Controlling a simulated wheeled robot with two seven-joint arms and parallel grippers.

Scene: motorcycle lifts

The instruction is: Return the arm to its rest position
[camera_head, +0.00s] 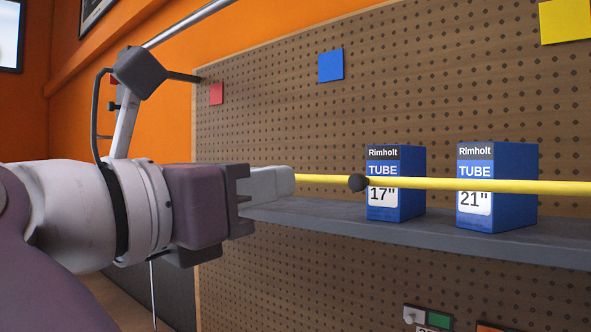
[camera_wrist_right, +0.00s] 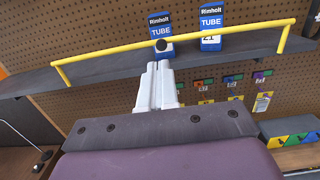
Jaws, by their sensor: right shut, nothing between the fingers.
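My right arm comes in from the left of the head view, with grey-white links and a purple-grey gripper body. Its right gripper (camera_head: 286,182) is shut and empty, pointing right toward the yellow bar (camera_head: 470,185). In the wrist view the two pale fingers of this gripper (camera_wrist_right: 158,66) lie together, just below the bar (camera_wrist_right: 110,50) and its dark round knob (camera_wrist_right: 161,45). The knob (camera_head: 357,183) is right of the fingertips in the head view. I cannot tell whether the fingertips touch the bar. My left gripper is not in view.
A grey shelf (camera_head: 420,236) on the pegboard (camera_head: 270,120) carries two blue tube boxes, the 17" one (camera_head: 397,180) and the 21" one (camera_head: 497,188), behind the bar. Several small coloured items hang below the shelf in the wrist view.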

